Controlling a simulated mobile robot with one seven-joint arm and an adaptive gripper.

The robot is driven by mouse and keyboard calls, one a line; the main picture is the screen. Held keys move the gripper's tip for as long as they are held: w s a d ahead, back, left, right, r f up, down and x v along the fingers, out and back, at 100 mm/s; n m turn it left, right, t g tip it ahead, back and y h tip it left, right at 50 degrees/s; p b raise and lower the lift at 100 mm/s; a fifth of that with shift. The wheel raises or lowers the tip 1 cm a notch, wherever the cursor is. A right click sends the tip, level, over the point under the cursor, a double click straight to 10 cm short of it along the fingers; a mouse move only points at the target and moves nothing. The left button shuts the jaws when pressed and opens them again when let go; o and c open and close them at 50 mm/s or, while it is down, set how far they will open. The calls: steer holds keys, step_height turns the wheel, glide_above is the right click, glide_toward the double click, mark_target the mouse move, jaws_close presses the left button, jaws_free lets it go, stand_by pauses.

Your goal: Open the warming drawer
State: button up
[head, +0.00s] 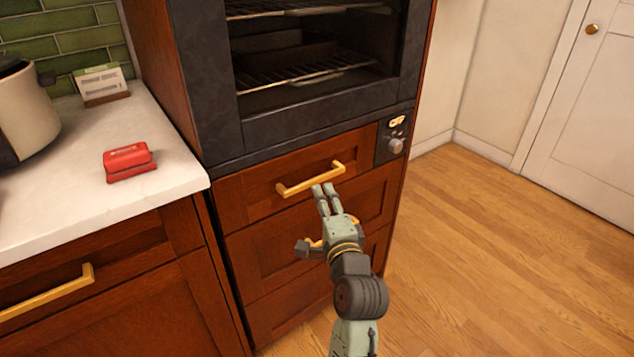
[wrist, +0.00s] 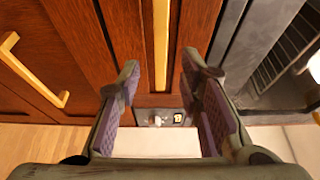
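The warming drawer (head: 250,196) appears to be the top wooden drawer under the oven. Its front sits flush and closed. Its gold bar handle (head: 310,179) runs across the front. My gripper (head: 325,187) is open and empty, with its fingertips close to the right half of the handle in the head view. In the wrist view, the handle (wrist: 161,45) lies between the two spread fingers of my gripper (wrist: 157,85), without visible contact. The exact gap in depth is hard to tell.
A panel with a knob (head: 395,146) is right of the drawer. The oven (head: 300,125) is above. A lower drawer handle (wrist: 35,70) is left in the wrist view. A counter (head: 70,190) with a red box (head: 128,162) stands left. The floor (head: 480,270) at right is clear.

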mark_target(316, 182)
steer(key=p+x, duration=0.1)
steer(key=x, duration=0.5)
steer(key=shift+w+a, duration=0.15)
steer(key=shift+w, duration=0.1)
jaws_close()
stand_by(0.6)
